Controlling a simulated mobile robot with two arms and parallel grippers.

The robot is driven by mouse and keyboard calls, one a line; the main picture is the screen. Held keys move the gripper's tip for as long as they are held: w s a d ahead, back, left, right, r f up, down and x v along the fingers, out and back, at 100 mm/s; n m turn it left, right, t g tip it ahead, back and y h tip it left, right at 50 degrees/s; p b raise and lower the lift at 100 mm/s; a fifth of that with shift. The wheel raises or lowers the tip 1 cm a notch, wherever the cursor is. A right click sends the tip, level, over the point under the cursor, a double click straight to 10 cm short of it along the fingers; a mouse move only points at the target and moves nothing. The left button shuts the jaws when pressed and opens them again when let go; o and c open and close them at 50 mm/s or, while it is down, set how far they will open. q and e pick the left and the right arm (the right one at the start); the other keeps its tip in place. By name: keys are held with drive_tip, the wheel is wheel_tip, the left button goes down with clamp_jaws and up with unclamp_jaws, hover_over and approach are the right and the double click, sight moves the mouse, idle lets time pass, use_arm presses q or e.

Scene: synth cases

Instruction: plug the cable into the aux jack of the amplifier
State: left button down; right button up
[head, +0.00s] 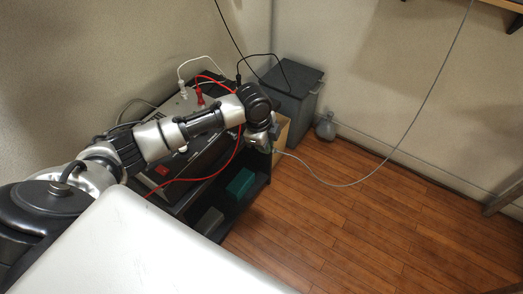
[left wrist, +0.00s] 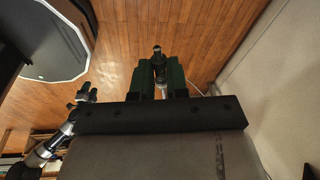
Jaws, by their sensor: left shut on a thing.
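The amplifier (head: 180,105) seems to be the unit with a grey panel on the dark cart, partly hidden behind my left arm. White and red plugs stand in its panel; I cannot make out the aux jack. My left gripper (head: 268,145) is beyond the cart's right side, apart from the panel. In the left wrist view, its green fingers (left wrist: 160,76) are shut on a dark plug (left wrist: 157,52). The grey cable (head: 345,185) runs from the gripper to the floor, then up the right wall. My right gripper (left wrist: 86,94) seems to show at left, too small to read.
A red cable (head: 190,180) loops over the cart's front. A dark bin (head: 291,95), a cardboard box (head: 283,130) and a glass jug (head: 326,127) stand right of the cart. A teal box (head: 240,184) sits on its lower shelf. The wooden floor (head: 370,235) is open.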

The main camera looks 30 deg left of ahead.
use_arm(q)
drive_tip(key=shift+w+a+f+m, duration=0.1)
drive_tip(key=shift+a+f+m, duration=0.25)
drive_tip(key=shift+f+m, duration=0.3)
drive_tip(key=shift+w+a+f+m, duration=0.1)
drive_tip(key=shift+a+f+m, duration=0.25)
drive_tip(key=shift+f+m, duration=0.3)
use_arm(e)
drive_tip(key=shift+w+r, duration=0.6)
drive_tip(key=shift+s+f, duration=0.1)
drive_tip(key=shift+s, duration=0.05)
use_arm(q)
drive_tip(key=shift+p, duration=0.3)
drive_tip(key=shift+a, duration=0.1)
drive_tip(key=shift+w+a, duration=0.15)
drive_tip(key=shift+a, duration=2.65)
use_arm(e)
drive_tip(key=shift+s+d+f, duration=0.2)
drive_tip(key=shift+s+f, duration=1.25)
drive_tip(key=shift+s, duration=0.1)
use_arm(q)
drive_tip(key=shift+p, duration=0.35)
use_arm(e)
drive_tip(key=shift+s, duration=0.1)
